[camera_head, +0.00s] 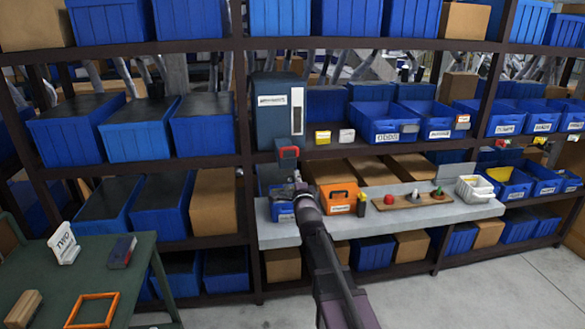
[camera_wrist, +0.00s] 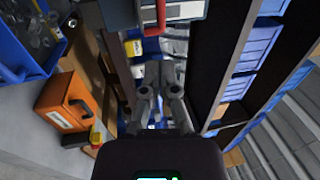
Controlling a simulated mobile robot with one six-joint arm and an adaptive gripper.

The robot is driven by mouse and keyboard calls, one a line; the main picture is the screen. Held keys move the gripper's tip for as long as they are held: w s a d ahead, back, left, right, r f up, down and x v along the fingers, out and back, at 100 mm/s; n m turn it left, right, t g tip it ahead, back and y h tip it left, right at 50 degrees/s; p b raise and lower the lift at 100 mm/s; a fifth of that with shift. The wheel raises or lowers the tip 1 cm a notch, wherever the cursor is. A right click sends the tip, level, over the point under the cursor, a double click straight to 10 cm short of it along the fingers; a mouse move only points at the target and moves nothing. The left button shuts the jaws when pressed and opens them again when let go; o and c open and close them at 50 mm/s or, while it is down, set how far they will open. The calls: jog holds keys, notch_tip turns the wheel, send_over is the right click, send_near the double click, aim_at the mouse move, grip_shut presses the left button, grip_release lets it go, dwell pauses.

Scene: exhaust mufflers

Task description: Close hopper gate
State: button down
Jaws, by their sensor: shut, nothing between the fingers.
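The hopper (camera_head: 273,120) is a tall dark blue-grey box with a white label and a pale window strip, standing on the shelf. A red handle (camera_head: 288,152) sits at its lower front. In the wrist view the handle (camera_wrist: 151,30) shows at the top, beyond my fingers. My gripper (camera_head: 297,178) is just below the handle, and appears apart from it. In the wrist view my gripper (camera_wrist: 159,72) is shut and empty, its fingers pointing toward the hopper's underside. Whether the gate is open or closed cannot be told.
A pale bench (camera_head: 390,226) below the hopper carries an orange case (camera_head: 338,198), a wooden board with coloured pieces (camera_head: 412,201) and a white basket (camera_head: 475,190). A blue bin (camera_head: 281,211) stands beneath the hopper. A green table (camera_head: 85,265) is at the left.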

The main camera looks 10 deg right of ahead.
aim_at(289, 149)
jog(key=w+r+p, duration=0.1)
jog(key=w, duration=0.8)
jog(key=w+r+p, duration=0.1)
jog(key=w, duration=0.3)
jog(key=shift+w+r+p, duration=0.2)
jog(key=shift+r+p, duration=0.1)
jog(key=shift+r, duration=0.05)
jog(key=w, duration=0.2)
jog(key=shift+w, duration=0.35)
jog(key=shift+w+r, duration=0.1)
jog(key=shift+w, duration=0.05)
